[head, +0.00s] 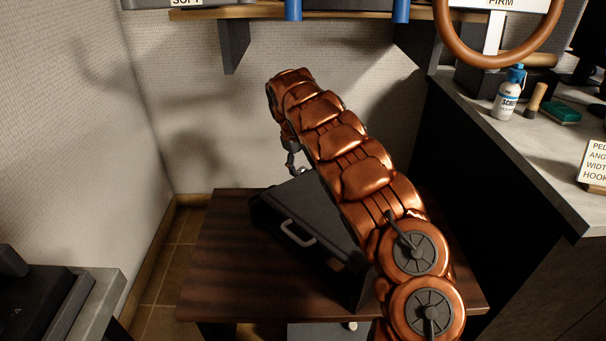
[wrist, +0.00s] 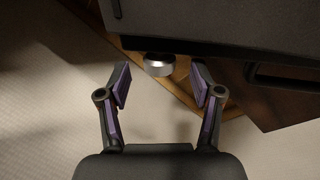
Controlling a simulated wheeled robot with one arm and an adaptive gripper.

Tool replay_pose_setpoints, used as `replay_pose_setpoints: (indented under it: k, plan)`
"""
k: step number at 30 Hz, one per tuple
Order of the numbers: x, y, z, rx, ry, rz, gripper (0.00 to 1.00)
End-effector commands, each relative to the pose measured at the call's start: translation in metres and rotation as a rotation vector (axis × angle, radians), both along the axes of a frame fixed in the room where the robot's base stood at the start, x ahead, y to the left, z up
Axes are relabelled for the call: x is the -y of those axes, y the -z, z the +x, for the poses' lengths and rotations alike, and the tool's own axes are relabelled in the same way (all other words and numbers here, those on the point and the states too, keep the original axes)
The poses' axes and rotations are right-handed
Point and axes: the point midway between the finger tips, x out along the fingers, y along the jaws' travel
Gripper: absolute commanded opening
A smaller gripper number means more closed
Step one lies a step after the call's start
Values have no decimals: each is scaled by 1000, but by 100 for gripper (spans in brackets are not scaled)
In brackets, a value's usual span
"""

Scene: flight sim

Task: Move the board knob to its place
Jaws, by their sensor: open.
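A small round knob (wrist: 158,65) with a silvery face and a dark side shows in the wrist view, at the edge of a dark panel. It lies between and slightly beyond the tips of my gripper (wrist: 160,83), with a gap on both sides. The gripper is open, its two purple-padded fingers spread apart and empty. In the head view my gripper (head: 295,162) hangs beyond the far edge of a black case, partly hidden behind my copper arm. I cannot clearly make out the knob in the head view.
The black case (head: 284,217) with a grey handle lies on a dark wooden table (head: 225,268). A wall shelf (head: 225,12) is above.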

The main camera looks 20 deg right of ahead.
Motion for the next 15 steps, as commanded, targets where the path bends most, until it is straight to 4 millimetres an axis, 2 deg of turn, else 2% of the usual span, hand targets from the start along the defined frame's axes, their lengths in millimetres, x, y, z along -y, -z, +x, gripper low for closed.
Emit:
replay_pose_setpoints:
  k: [1, 6, 15]
  plan:
    - [2, 11, 0, -1, 0, 1, 65]
    - [7, 30, 3, 3, 1, 1, 65]
    - [8, 35, 4, 3, 0, 0, 65]
